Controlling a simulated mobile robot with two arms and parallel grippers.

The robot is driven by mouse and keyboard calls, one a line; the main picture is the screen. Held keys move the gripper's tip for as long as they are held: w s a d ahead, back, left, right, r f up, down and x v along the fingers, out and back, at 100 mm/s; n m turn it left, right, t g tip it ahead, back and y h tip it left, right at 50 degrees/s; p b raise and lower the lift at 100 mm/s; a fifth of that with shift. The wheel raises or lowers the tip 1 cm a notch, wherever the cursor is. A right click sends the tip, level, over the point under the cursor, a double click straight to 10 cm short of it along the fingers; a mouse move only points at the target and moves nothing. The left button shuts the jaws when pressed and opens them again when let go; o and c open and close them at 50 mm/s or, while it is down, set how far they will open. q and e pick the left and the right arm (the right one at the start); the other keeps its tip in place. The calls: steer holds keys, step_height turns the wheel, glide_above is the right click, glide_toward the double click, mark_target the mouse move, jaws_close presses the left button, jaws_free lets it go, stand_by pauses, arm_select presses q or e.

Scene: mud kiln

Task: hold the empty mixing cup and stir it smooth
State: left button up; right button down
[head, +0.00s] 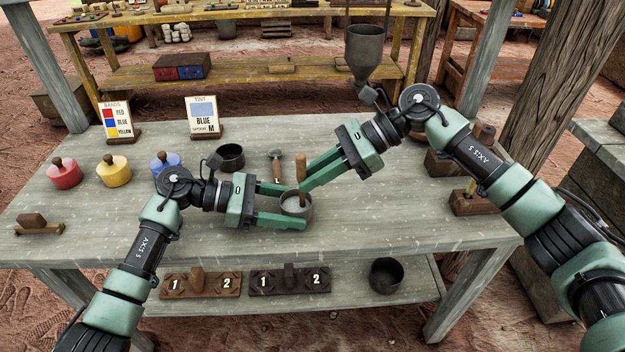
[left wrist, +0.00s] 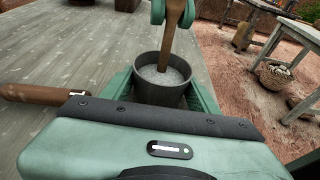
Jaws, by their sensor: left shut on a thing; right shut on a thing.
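The mixing cup (head: 297,210) is small and grey and stands upright near the middle of the grey table. It also shows in the left wrist view (left wrist: 160,95), with pale, whitish-grey material inside, so it is not empty. My left gripper (head: 292,205) is shut around the cup, one finger on each side. A wooden stirring stick (head: 300,168) stands with its lower end in the cup; it also shows in the left wrist view (left wrist: 170,42). My right gripper (head: 305,182) is shut on the stick above the cup. The stick's tip is hidden in the material.
A dark cup (head: 231,158) and a wooden-handled tool (head: 275,168) are behind the cup. Red (head: 64,174), yellow (head: 114,171) and blue (head: 164,162) lidded pots stand left. A tint card (head: 203,118) stands at the back.

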mark_target(301, 154)
steer(key=shift+r, duration=3.6)
arm_select(q)
steer(key=o, duration=1.1)
steer(key=shift+c, duration=0.2)
steer(key=shift+a, duration=0.1)
